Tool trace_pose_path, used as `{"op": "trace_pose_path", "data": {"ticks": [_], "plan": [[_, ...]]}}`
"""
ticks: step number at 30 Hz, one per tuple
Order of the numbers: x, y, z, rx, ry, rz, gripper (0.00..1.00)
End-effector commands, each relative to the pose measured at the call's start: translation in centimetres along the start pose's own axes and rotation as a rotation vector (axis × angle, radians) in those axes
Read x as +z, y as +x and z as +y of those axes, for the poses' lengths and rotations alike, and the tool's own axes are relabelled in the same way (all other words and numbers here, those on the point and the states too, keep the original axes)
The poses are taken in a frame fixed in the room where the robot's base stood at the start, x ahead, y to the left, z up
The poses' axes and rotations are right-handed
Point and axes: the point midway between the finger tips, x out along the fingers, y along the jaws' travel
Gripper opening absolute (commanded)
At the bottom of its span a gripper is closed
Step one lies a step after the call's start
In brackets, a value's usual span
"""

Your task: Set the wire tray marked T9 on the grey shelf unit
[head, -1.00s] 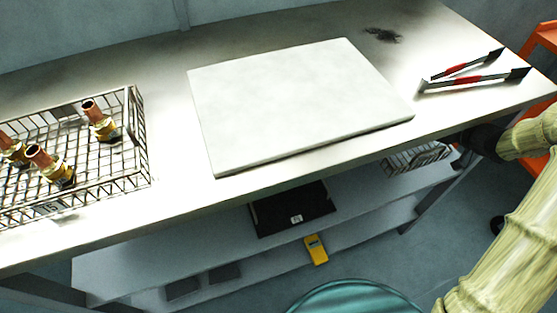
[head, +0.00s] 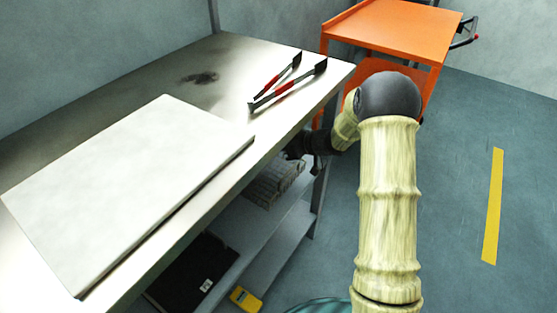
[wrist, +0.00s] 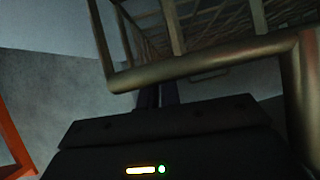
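A wire tray (head: 272,183) shows in the head view below the bench top, at its right end. No T9 mark is readable on it. My gripper (head: 297,150) is beside the tray's upper right side, partly hidden by the bench edge. In the wrist view the tray's metal rim bar (wrist: 205,67) crosses close in front. The two dark fingers of my gripper (wrist: 157,93) are close together at this bar and appear shut on it; the tips are hidden. I cannot make out a separate grey shelf unit in these views.
An orange cart (head: 390,28) stands behind. Floor to the right is open, with a yellow strip (head: 493,205).

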Motion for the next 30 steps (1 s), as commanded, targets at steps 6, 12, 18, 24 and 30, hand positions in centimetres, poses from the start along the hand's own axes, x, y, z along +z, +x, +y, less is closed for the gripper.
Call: {"op": "trace_pose_path", "data": {"ticks": [6, 12, 18, 24, 30], "plan": [[0.6, 0.4, 0.1, -0.001, 0.002, 0.001, 0.00], [3.5, 2.0, 0.5, -0.002, 0.002, 0.001, 0.00], [4.3, 2.5, 0.6, 0.000, 0.001, 0.002, 0.00], [4.4, 2.5, 0.6, 0.000, 0.001, -0.002, 0.15], [4.3, 2.4, 0.6, 0.000, 0.000, -0.001, 0.28]]}}
